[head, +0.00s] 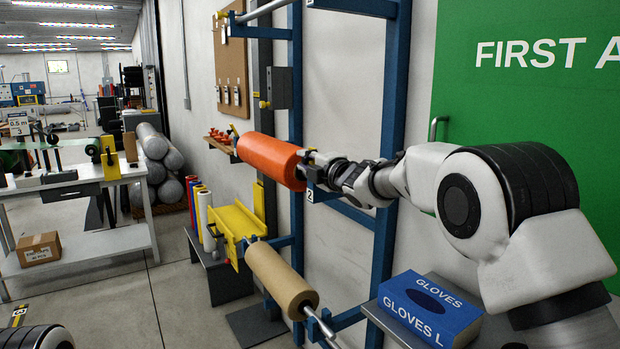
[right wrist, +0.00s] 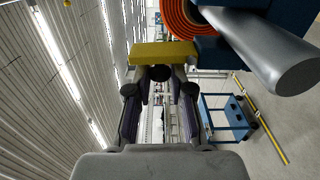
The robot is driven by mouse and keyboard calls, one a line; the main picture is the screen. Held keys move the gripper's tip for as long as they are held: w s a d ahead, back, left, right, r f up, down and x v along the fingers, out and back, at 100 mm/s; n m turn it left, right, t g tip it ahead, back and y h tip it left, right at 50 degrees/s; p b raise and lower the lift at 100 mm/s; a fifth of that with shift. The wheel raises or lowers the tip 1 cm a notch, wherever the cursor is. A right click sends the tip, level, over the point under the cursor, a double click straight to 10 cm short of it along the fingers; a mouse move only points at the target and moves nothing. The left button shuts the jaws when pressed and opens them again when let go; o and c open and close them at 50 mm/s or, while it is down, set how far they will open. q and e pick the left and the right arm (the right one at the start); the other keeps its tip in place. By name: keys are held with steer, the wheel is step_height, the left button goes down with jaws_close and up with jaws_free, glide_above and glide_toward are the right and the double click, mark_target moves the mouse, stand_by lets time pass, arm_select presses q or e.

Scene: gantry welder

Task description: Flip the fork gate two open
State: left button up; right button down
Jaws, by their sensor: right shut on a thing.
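My right gripper (head: 316,166) is at the end of the orange roll, by the blue rack post (head: 293,215) with the number 2 label (head: 310,196). In the right wrist view my right gripper (right wrist: 159,82) has its fingertips against a yellow block (right wrist: 163,54) in front of blue rack parts and is shut on it. This block looks like the handle of fork gate two; the gripper hides it in the head view. The orange roll (head: 268,159) lies on a grey bar (right wrist: 268,55), just beside the block. My left gripper is out of view.
A brown roll (head: 280,281) hangs below on its own bar (head: 320,322). A yellow trough (head: 235,223) stands left of the rack. A blue gloves box (head: 427,306) sits below my right arm. A green first-aid cabinet (head: 500,100) is at right. The floor at left is open.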

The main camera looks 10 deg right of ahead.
steer(key=shift+s+a+f+n+b, duration=0.15)
steer(key=shift+f+n+b, duration=0.1)
steer(key=shift+n+b, duration=0.55)
steer(key=shift+w+a+f+n+b, duration=0.1)
steer(key=shift+f+n+b, duration=0.1)
steer(key=shift+n+b, duration=0.5)
steer(key=shift+s+a+f+n+b, duration=0.15)
steer(key=shift+f+n+b, duration=0.1)
steer(key=shift+n+b, duration=0.55)
steer(key=shift+w, duration=0.1)
steer(key=c, duration=1)
jaws_free()
steer(key=shift+c, duration=0.2)
